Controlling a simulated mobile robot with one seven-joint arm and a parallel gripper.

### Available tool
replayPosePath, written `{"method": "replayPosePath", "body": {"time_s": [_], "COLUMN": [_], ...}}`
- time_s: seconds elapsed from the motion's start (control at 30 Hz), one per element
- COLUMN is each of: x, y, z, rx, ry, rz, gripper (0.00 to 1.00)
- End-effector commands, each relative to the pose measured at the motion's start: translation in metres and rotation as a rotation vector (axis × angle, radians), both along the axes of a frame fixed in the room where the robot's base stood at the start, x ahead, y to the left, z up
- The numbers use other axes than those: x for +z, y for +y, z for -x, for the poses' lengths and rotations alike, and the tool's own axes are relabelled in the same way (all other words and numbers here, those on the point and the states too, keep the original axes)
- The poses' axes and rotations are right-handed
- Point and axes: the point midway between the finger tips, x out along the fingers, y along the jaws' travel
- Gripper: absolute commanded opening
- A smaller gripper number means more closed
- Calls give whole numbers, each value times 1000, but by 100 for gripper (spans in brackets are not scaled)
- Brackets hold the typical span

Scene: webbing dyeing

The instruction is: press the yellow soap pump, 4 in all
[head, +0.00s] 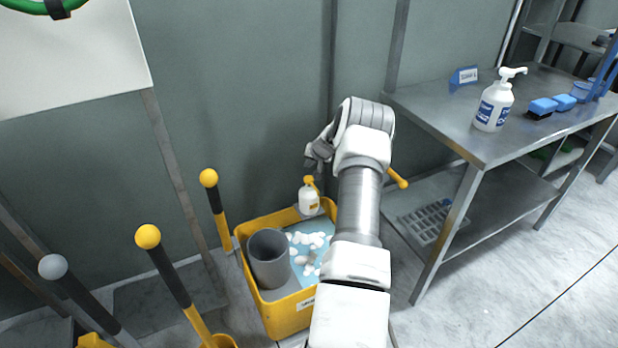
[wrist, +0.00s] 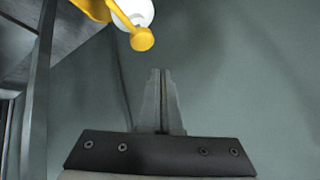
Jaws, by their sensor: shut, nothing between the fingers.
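The soap bottle (head: 309,201) is white with a yellow pump head (head: 309,181). It stands upright at the back of a yellow tub (head: 288,318). My gripper (head: 311,164) is just above the pump head in the head view, with no clear contact. In the wrist view the gripper (wrist: 161,74) has its two fingers together with nothing between them. There the yellow pump head (wrist: 142,39) shows at the top, a little left of the fingertips and apart from them. Part of the white bottle (wrist: 138,10) shows behind it, cut by the frame edge.
The tub holds a grey cylinder (head: 268,262) and white pebble-like pieces (head: 306,241). Yellow-knobbed handles (head: 209,178) stand to its left. A steel table (head: 440,108) at right bears a white pump bottle (head: 493,107) and blue brushes (head: 543,106). A wall is close behind.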

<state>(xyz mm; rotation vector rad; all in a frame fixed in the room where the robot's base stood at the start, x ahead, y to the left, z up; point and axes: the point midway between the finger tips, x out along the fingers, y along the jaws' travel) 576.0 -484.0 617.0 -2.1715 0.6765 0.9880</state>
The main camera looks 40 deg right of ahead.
Motion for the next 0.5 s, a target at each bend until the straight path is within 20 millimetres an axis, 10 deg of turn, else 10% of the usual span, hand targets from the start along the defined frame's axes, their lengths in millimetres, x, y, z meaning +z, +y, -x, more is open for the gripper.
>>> {"method": "replayPosePath", "body": {"time_s": [0.5], "x": [43], "y": [-13], "z": [-9], "rx": [-45], "ry": [-172], "rz": [-85], "gripper": [0]}}
